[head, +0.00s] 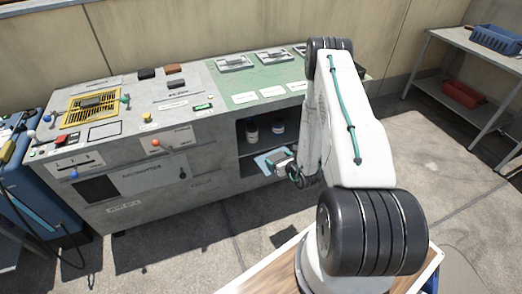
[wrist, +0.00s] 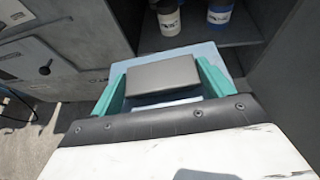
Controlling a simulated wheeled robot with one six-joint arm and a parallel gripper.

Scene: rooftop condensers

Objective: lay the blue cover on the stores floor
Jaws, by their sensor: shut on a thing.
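The blue cover (head: 264,163) is a pale blue flat panel at the open front of the stores compartment. In the wrist view the cover (wrist: 205,50) shows beyond and between the teal fingers of my gripper (wrist: 162,78). A dark grey block (wrist: 163,74) sits between the fingers, on the cover, and looks like its grip. My gripper (head: 281,160) is shut on the cover and holds it at the compartment mouth. The stores floor (wrist: 240,35) is dark grey and flat. I cannot tell whether the cover touches it. The cover's near part is hidden by my gripper.
Two jars stand at the back of the stores, one with a dark label (wrist: 169,18) and one blue and white (wrist: 220,12). Grey side walls bound the opening. The bench top (head: 190,95) above carries several fittings. A side table (head: 470,45) stands at right.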

